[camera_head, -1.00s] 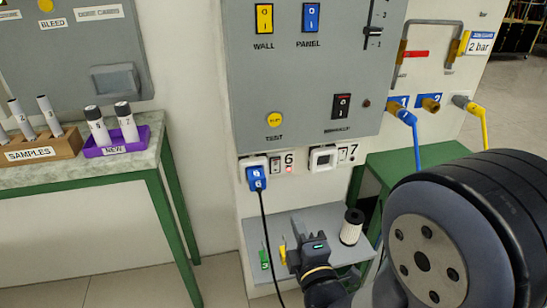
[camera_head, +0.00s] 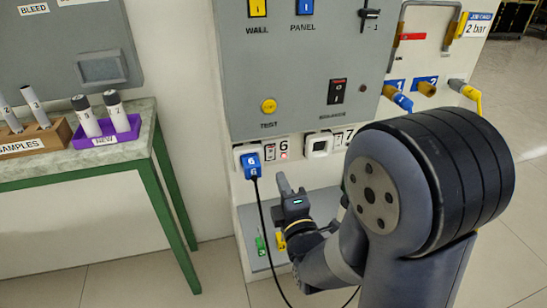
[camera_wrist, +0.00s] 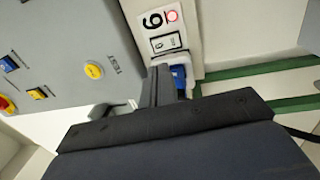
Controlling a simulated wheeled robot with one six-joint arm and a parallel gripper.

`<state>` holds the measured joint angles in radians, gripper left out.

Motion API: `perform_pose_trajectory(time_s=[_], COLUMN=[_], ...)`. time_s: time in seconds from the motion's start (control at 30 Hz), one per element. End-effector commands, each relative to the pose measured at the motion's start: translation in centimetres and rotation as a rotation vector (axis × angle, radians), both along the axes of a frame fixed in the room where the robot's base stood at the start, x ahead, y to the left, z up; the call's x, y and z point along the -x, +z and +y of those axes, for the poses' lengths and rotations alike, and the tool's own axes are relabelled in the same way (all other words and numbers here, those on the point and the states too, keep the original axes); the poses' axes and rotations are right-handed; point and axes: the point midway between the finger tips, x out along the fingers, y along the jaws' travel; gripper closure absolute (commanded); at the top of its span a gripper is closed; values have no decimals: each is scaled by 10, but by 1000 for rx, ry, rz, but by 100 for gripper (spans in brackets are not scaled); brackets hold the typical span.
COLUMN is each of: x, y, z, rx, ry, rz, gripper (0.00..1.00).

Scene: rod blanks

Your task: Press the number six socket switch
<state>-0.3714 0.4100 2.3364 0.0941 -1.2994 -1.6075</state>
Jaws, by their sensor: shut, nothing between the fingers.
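The number six socket (camera_head: 240,151) is on the wall below the grey panel, with a blue plug (camera_head: 251,167) in it and a black cord hanging down. Its small switch (camera_head: 269,153) is right of the socket, beside the "6" label and a red light (camera_head: 283,155). In the wrist view the switch (camera_wrist: 165,43) shows just beyond the fingers, with the blue plug (camera_wrist: 179,76) partly hidden by them. My gripper (camera_head: 281,178) is shut and empty, below the switch and apart from it in the head view. The wrist view shows its fingertips (camera_wrist: 160,68) close to the socket.
The number seven socket (camera_head: 319,145) is to the right. The grey panel (camera_head: 300,80) with the yellow TEST button (camera_head: 268,105) is above. A grey shelf (camera_head: 250,235) is below, and a green-legged table (camera_head: 150,120) with samples stands left.

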Motion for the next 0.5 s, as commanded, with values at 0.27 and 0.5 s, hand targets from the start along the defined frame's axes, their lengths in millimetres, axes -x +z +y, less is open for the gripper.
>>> perform_pose_trajectory(time_s=[0.27, 0.5], x=[-51, -72], y=[8, 10], z=[14, 20], rx=[0, 0], ry=[-1, 0], rz=[-1, 0], gripper=[100, 100])
